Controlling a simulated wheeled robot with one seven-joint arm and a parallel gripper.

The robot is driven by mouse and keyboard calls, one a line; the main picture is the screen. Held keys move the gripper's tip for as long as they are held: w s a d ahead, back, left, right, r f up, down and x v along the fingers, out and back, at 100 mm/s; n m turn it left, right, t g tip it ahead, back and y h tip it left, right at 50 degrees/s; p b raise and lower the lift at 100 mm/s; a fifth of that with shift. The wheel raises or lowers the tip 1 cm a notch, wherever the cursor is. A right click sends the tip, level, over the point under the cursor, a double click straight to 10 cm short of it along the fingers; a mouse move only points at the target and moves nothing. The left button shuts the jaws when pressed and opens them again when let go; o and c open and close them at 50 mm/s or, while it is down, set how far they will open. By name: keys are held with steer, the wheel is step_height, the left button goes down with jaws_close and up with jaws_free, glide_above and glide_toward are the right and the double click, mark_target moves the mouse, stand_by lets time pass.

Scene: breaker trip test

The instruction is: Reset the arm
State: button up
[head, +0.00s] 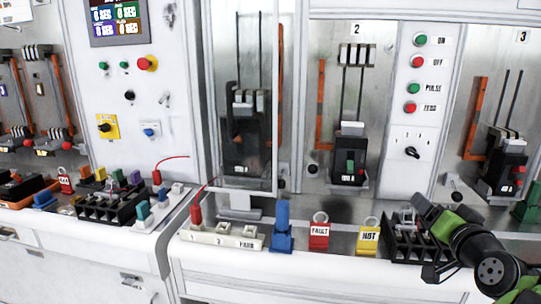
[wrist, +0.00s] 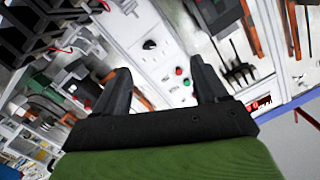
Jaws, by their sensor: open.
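My gripper (head: 426,237) is at the lower right of the head view, in front of a black slotted rack (head: 403,240) on the bench ledge. Its dark fingers are spread apart and a green band shows behind them. In the wrist view my gripper (wrist: 160,72) is open, with nothing between the fingers. Beyond them the tilted cabinet face shows, with a button panel (wrist: 165,60). Whether the gripper touches the rack cannot be told.
Breakers stand behind: one behind a clear door (head: 245,130), number 2 (head: 350,155), number 3 (head: 503,165). A button panel (head: 408,100) is between the last two. A blue block (head: 282,228), red FAULT padlock (head: 319,236) and yellow HOT padlock (head: 368,238) line the ledge.

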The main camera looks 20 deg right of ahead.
steer(key=w+a+f+n+g+y, duration=0.1)
steer(key=a+f+n+g+y, duration=0.2)
steer(key=a, duration=1)
steer(key=w+a+f+n+g+y, duration=0.1)
steer(key=a+f+n+y, duration=0.25)
steer(key=a, duration=0.85)
steer(key=s+a+f+n+g, duration=0.25)
steer(key=s+a+f, duration=0.2)
steer(key=s, duration=0.35)
steer(key=s+a+f+n+g, duration=0.2)
steer(key=s+a+f+g, duration=0.1)
steer(key=s+a, duration=0.4)
step_height(320, 180, up, 14)
steer(key=d+p, duration=0.1)
steer(key=p, duration=1.3)
steer(key=shift+s+d+y, duration=0.2)
steer(key=shift+y, duration=0.25)
steer(key=shift+r, duration=0.1)
